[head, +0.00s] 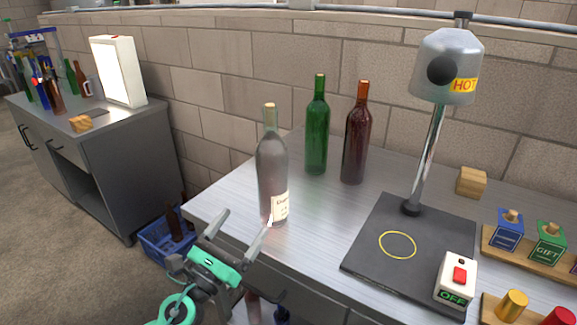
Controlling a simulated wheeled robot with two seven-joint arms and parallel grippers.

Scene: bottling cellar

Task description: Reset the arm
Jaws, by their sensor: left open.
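My left gripper (240,232) is open at the front left edge of the metal bench (228,190). Nothing shows between its fingers. A clear, frosted-looking bottle (272,170) with a pale label stands upright on the bench just beyond the right fingertip. I cannot tell whether that fingertip touches it. A green bottle (317,130) and a dark red-brown bottle (355,138) stand upright behind it. My right gripper is not in view.
A heat lamp (447,68) marked HOT stands over a dark plate (375,255) with a yellow ring. Its switch box (457,275) reads OFF. Stamp blocks (508,230) sit at the right. A blue crate (158,247) is on the floor, near a side cabinet (125,165).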

